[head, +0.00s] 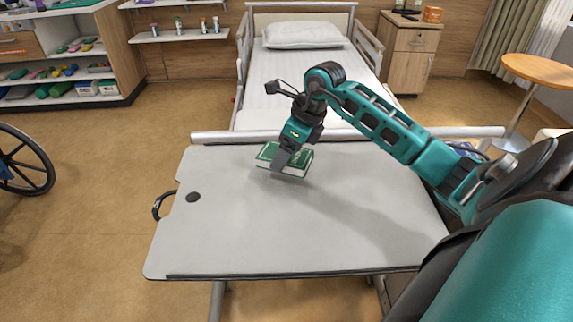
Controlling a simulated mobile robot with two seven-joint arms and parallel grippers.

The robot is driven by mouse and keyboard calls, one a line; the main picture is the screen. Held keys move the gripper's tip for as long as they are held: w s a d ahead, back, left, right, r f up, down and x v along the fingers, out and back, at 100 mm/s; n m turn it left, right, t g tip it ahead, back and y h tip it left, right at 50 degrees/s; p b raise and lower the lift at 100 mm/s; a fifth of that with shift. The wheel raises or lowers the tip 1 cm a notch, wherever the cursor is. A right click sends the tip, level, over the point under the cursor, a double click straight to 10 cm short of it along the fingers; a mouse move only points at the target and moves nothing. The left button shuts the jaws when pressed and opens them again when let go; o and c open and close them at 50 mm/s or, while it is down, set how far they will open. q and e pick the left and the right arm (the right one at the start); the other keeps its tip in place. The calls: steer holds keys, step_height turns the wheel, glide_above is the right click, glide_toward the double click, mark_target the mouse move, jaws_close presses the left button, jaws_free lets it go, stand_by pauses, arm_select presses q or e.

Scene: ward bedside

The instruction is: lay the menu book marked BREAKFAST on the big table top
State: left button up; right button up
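A green book (299,159) with white page edges is on or just above the big grey-white table top (240,225), near its far edge. The lettering on its cover is too small to read, so I cannot tell whether it says BREAKFAST. My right gripper (281,160) reaches down at the book, with a grey finger across its near side. The other finger is hidden, so I cannot tell whether the gripper is closed on the book. My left gripper is not in view.
The rest of the table top is clear except for a dark round spot (193,197) at the left. A bed (305,80) stands behind the table. A wheelchair wheel (22,160) is at the left, and a round wooden table (540,69) is at the right.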

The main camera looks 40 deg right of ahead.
step_height(320, 180, down, 4)
steer(key=shift+r, duration=0.25)
steer(key=shift+f, duration=0.4)
steer(key=shift+f+b, duration=0.1)
steer(key=shift+b, duration=0.25)
steer(key=o, duration=1.1)
